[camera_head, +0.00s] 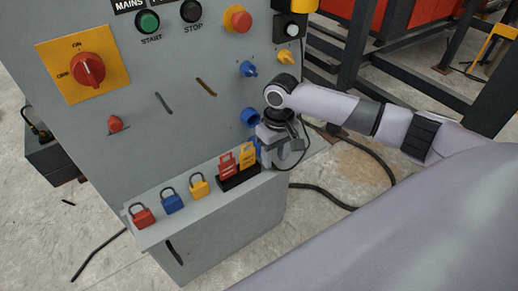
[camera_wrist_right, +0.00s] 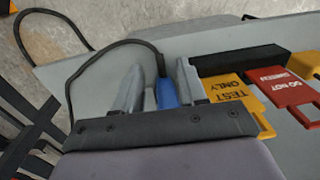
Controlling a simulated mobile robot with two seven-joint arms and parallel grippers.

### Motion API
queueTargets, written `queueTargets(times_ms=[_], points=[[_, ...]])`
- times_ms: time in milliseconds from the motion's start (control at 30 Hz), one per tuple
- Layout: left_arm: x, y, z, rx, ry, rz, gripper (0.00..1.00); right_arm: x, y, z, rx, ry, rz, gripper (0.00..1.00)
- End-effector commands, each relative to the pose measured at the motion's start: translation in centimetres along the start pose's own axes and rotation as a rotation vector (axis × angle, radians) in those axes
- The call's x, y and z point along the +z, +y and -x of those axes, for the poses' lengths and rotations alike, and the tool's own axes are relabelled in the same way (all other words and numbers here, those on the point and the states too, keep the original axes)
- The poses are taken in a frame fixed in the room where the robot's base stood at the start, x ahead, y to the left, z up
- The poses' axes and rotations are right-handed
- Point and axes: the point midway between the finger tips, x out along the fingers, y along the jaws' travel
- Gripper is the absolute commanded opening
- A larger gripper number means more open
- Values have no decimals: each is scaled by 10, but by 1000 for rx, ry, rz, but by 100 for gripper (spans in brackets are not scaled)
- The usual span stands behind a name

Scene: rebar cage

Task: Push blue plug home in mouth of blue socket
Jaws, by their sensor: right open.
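The blue socket (camera_head: 250,117) is on the grey panel front, its round mouth facing out, just above and left of my right gripper. My right gripper (camera_head: 273,151) is low at the panel's right edge, above the ledge. In the right wrist view its fingers (camera_wrist_right: 160,68) are apart. The blue plug (camera_wrist_right: 166,94) lies between them, nearer the right finger, with a black cable at its far end. In the head view a little of the plug (camera_head: 257,145) shows beside the gripper. It is apart from the socket. My left gripper is not in view.
The grey ledge (camera_head: 182,218) holds red, blue and yellow padlocks. A black holder (camera_head: 238,179) with red and yellow tags stands close to my right gripper. A black cable (camera_head: 345,204) loops over the floor at right.

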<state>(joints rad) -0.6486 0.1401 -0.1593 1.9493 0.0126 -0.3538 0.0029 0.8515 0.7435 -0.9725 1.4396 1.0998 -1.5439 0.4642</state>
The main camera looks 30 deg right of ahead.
Motion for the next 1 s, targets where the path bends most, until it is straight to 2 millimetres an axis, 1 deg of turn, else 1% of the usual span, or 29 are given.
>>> queueTargets(times_ms=[33,133,367,400,467,500,533,867,1000], points=[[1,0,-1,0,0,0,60,0,-1,-8,-1,-1,1,41],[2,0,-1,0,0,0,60,1,-1,-16,0,-1,1,41],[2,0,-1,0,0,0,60,0,-1,-18,-1,1,2,41],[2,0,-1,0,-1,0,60,0,-1,-18,-1,1,2,38],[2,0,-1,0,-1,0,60,0,-1,-18,-1,1,2,18],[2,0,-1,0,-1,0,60,0,-1,-18,-1,1,2,5],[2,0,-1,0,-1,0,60,0,-1,-18,-1,1,2,0],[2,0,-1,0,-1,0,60,0,-1,-17,-1,3,2,0],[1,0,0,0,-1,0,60,0,-1,-12,-1,3,2,0]])
